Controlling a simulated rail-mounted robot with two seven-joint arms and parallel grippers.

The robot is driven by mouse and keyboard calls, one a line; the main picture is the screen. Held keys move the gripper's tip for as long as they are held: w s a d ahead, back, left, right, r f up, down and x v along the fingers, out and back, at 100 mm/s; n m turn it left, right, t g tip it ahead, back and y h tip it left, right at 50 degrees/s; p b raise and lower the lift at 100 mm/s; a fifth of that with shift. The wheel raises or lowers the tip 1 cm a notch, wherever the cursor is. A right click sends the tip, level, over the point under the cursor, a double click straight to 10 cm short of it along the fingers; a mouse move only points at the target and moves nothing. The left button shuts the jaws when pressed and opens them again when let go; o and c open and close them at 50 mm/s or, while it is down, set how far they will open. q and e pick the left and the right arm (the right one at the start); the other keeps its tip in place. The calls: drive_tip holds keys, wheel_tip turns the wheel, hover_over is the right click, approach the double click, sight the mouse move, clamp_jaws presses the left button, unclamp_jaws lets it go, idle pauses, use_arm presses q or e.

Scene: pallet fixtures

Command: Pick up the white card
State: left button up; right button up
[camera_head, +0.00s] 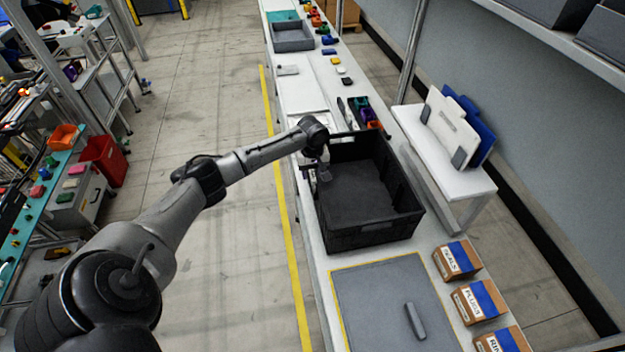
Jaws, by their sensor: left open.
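My left gripper (318,175) points down at the left wall of the black crate (372,238). It is small and dark here; I see nothing held in it. I cannot tell for sure which thing is the white card. A large white panel (447,130) with grey pads stands tilted on a white side stand, to the right of the crate and well apart from my gripper. A small white piece (346,81) and a flat pale piece (288,70) lie farther up the bench. My right gripper is out of view.
A grey mat (385,300) with a dark bar (415,321) lies in front of the crate. Labelled cardboard boxes (456,260) line the bench's right side. A blue panel (482,145) stands behind the white one. A grey tray (292,37) sits at the far end.

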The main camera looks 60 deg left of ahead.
use_arm(q)
drive_tip(key=shift+c, duration=0.4)
clamp_jaws()
drive_tip(key=shift+r, duration=0.15)
